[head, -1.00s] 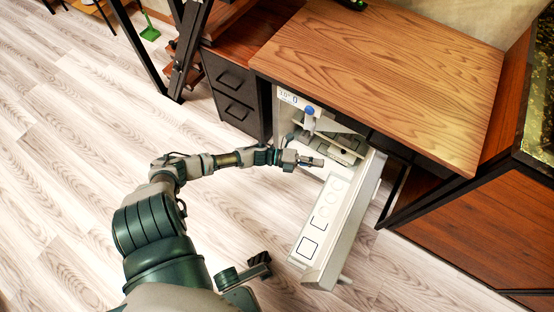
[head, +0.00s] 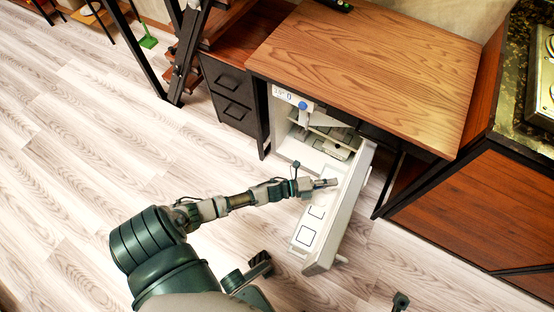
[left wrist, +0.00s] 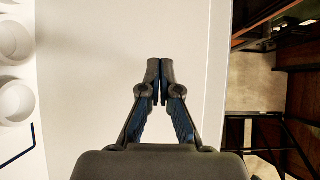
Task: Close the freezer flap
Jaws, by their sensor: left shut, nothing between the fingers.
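A small white fridge stands under the wooden counter with its door (head: 340,222) swung wide open. Its inside (head: 305,152) shows, with a blue knob (head: 303,105) at the top and a small box-like part below it. I cannot clearly make out the freezer flap in the shaded upper part. My left gripper (head: 328,183) is shut and empty, in front of the door's inner face. In the left wrist view its closed fingertips (left wrist: 160,65) lie over the white door panel (left wrist: 90,80), near its edge; touching or apart I cannot tell.
The wooden counter top (head: 370,60) overhangs the fridge. A black drawer unit (head: 230,95) stands left of it, and a red-brown cabinet (head: 470,215) stands right. Pale wooden floor (head: 80,170) is free at the left.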

